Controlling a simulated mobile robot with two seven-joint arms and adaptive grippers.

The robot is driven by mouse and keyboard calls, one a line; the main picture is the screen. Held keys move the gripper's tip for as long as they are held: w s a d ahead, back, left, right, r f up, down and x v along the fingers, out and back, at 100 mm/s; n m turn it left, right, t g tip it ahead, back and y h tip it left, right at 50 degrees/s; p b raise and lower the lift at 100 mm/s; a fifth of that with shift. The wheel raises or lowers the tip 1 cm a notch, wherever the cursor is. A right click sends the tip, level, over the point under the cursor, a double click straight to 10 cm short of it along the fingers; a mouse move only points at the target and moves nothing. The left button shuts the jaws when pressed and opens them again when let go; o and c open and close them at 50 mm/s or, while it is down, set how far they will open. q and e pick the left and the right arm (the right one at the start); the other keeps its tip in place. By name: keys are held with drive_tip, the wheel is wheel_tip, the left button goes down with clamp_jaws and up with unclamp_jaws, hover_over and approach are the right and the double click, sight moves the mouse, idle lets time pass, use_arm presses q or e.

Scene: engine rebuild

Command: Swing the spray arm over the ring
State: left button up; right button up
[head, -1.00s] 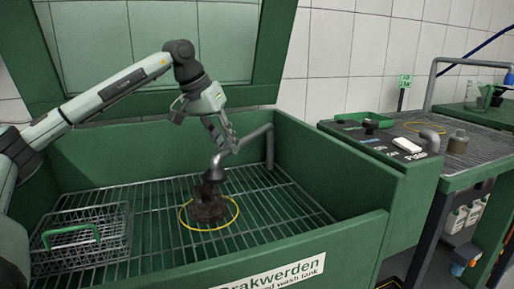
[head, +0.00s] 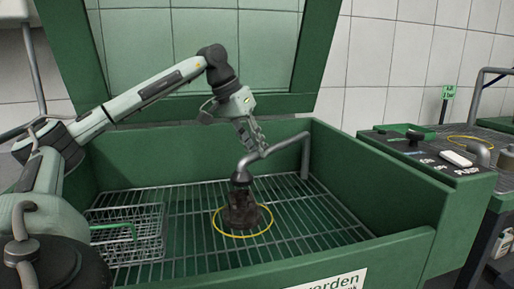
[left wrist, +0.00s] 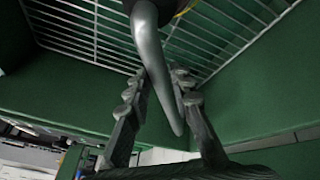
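The spray arm (head: 270,150) is a grey bent pipe standing at the right of the green wash tank. Its dark nozzle end (head: 241,176) hangs above a dark brown part (head: 240,212), which stands inside the yellow ring (head: 241,236) on the tank's wire grid. My left gripper (head: 254,146) reaches down to the pipe's horizontal stretch. In the left wrist view the pipe (left wrist: 148,40) runs between its two fingers (left wrist: 160,75), and the fingertips lie close against both sides. My right gripper is not in view.
A wire basket with a green handle (head: 115,225) sits at the left on the grid (head: 185,240). The tank's green walls (head: 400,250) enclose the space, and a raised lid stands behind. A control panel (head: 425,152) with a knob is at the right.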

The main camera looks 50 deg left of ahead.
use_arm(q)
drive_tip(key=o, duration=0.4)
drive_tip(key=shift+a, duration=0.25)
drive_tip(key=shift+d, duration=0.1)
drive_tip(key=shift+s+r, duration=0.1)
drive_tip(key=shift+r, duration=0.1)
drive_tip(key=v, duration=1.1)
drive_tip(key=shift+s+r, duration=0.15)
drive_tip(key=shift+r, duration=0.15)
